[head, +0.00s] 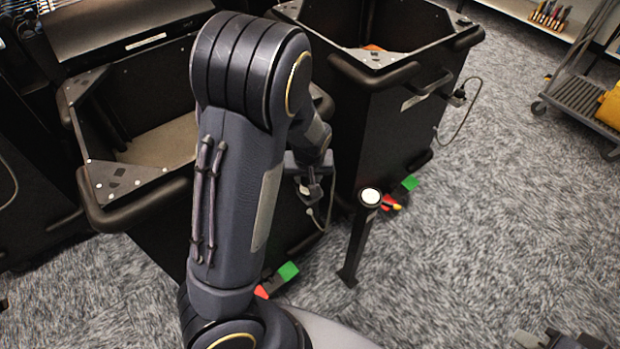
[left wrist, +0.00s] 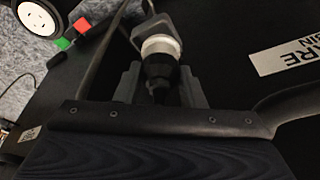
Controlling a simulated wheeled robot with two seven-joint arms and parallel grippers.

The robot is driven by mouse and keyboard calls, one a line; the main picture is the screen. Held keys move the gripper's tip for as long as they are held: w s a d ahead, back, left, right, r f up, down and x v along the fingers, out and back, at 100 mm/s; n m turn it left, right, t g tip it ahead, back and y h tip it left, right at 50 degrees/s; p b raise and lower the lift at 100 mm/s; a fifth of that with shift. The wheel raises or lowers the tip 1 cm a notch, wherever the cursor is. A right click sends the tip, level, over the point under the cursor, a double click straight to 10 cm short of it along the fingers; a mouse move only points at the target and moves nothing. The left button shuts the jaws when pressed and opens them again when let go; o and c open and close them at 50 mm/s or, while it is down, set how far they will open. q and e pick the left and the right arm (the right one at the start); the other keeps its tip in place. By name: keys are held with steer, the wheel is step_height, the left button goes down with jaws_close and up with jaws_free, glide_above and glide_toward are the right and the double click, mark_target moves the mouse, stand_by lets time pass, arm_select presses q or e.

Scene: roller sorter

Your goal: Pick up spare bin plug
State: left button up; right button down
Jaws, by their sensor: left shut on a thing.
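The spare bin plug (left wrist: 160,60) is a dark plug with a pale ring, seen in the left wrist view. My left gripper (left wrist: 160,92) is shut on it, with one finger on each side. A grey socket-like piece (left wrist: 153,30) sits at the plug's far end; I cannot tell whether they are still joined. In the head view my left gripper (head: 314,190) is beside the bin's side, and the plug is too small and hidden to make out. My right gripper (head: 560,340) is partly cut off at the bottom right edge, away from the bins.
A label ending in "ARE BIN" (left wrist: 286,57) is on the dark bin wall. A black post with a white top (head: 370,197) stands close to my left gripper. Another black bin (head: 400,110) has a cable (head: 470,110). Open carpet lies to the right, with a cart (head: 585,105) beyond.

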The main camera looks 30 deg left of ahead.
arm_select(q)
steer(key=s+r+p, duration=0.6)
steer(key=s+r, duration=0.2)
steer(key=s, duration=0.5)
steer(key=shift+d+r+p, duration=0.35)
steer(key=shift+d+p, duration=0.05)
steer(key=shift+w+d+f+b, duration=1.5)
steer(key=shift+w+d, duration=0.9)
steer(key=shift+w, duration=1.2)
steer(key=shift+w+d+f+b, duration=1.5)
steer(key=shift+w+d, duration=0.85)
steer(key=shift+w, duration=1.2)
steer(key=shift+w+d+f+b, duration=1.5)
steer(key=shift+w+d, duration=0.9)
steer(key=shift+w, duration=1.2)
steer(key=shift+f, duration=0.25)
